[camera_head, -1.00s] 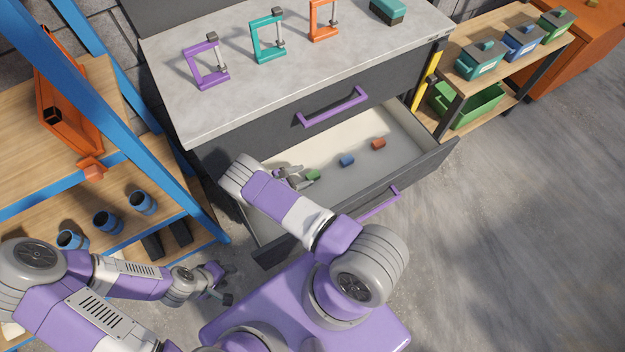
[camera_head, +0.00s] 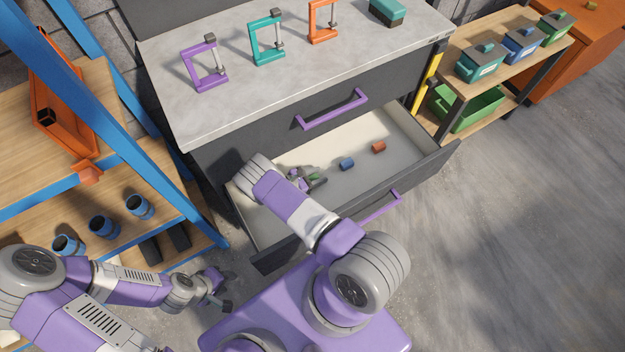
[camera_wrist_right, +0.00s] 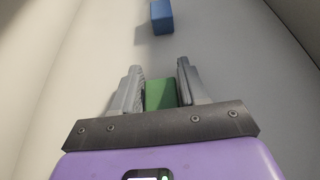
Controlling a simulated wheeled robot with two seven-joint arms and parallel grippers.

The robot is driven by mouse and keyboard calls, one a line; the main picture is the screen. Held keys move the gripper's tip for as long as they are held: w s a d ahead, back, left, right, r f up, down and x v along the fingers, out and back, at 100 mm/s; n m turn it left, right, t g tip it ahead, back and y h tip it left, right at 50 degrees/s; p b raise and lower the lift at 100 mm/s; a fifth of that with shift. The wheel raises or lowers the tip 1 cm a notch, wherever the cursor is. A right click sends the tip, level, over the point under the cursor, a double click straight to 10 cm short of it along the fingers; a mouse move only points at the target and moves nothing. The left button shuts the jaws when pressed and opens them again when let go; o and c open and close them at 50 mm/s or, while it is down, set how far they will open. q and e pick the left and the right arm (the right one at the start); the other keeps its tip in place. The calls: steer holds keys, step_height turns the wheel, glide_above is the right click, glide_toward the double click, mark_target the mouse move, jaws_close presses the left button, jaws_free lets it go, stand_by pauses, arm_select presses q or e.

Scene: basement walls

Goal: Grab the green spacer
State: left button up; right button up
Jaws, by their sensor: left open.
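The green spacer (camera_head: 314,177) lies on the floor of the open drawer (camera_head: 290,222), partly hidden by my right gripper (camera_head: 307,179) in the head view. In the right wrist view the green spacer (camera_wrist_right: 161,93) is between the two fingers of my right gripper (camera_wrist_right: 160,78). The fingers stand close along both its sides. Whether both touch it cannot be told. My left gripper (camera_head: 221,288) is open and empty, low beside the drawer unit, well away from the spacer.
A blue spacer (camera_head: 347,164) and a red spacer (camera_head: 378,147) lie further right in the drawer; the blue one also shows ahead in the wrist view (camera_wrist_right: 161,17). Drawer walls surround my right gripper. A blue-framed shelf (camera_head: 180,215) stands near my left arm.

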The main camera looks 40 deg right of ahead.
steer(key=c, duration=0.6)
steer(key=shift+r, duration=0.1)
